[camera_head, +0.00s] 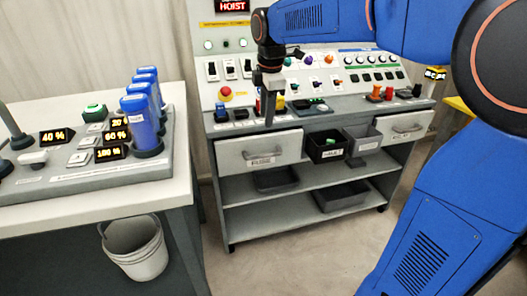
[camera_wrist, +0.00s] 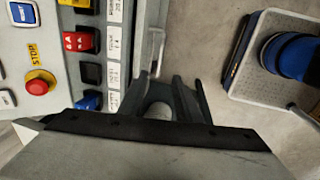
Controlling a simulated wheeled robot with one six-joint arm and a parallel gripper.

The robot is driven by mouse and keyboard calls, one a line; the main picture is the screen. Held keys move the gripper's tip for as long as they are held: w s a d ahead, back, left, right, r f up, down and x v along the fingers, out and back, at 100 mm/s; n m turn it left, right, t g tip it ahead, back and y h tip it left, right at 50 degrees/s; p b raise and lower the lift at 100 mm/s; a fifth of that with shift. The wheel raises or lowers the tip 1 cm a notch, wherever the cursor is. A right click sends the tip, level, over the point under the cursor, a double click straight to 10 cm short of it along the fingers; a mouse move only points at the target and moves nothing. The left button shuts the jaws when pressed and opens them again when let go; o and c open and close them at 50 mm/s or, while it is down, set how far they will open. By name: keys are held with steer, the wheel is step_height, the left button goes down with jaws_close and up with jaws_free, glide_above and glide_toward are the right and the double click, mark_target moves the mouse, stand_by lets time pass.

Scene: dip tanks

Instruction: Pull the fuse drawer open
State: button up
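The fuse drawer (camera_head: 232,153) is a pale drawer front at the left of the console, with a bar handle and a FUSE label. It looks shut, flush with the console's front. My gripper (camera_head: 270,122) points down in front of the console, above the drawer's handle (camera_head: 262,158) in the head view. In the wrist view my gripper's dark fingers (camera_wrist: 162,80) stand apart with a gap between them. A pale bar, likely the handle (camera_wrist: 157,52), shows just beyond the fingertips, apart from them. The head view shows the fingers edge-on.
A second labelled drawer (camera_head: 403,128) is at the console's right, with dark bins (camera_head: 326,147) between the drawers. Switches and a red stop button (camera_head: 225,94) sit above. A grey bench (camera_head: 180,187) stands left, with a bucket (camera_head: 134,250) under it. Floor in front is clear.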

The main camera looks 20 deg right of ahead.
mark_target(264, 156)
steer(key=w+f, duration=0.1)
steer(key=f, duration=0.4)
steer(key=w+f, duration=0.1)
steer(key=f, duration=0.4)
steer(key=w+f, duration=0.1)
steer(key=f, duration=0.4)
steer(key=shift+f, duration=0.4)
jaws_close()
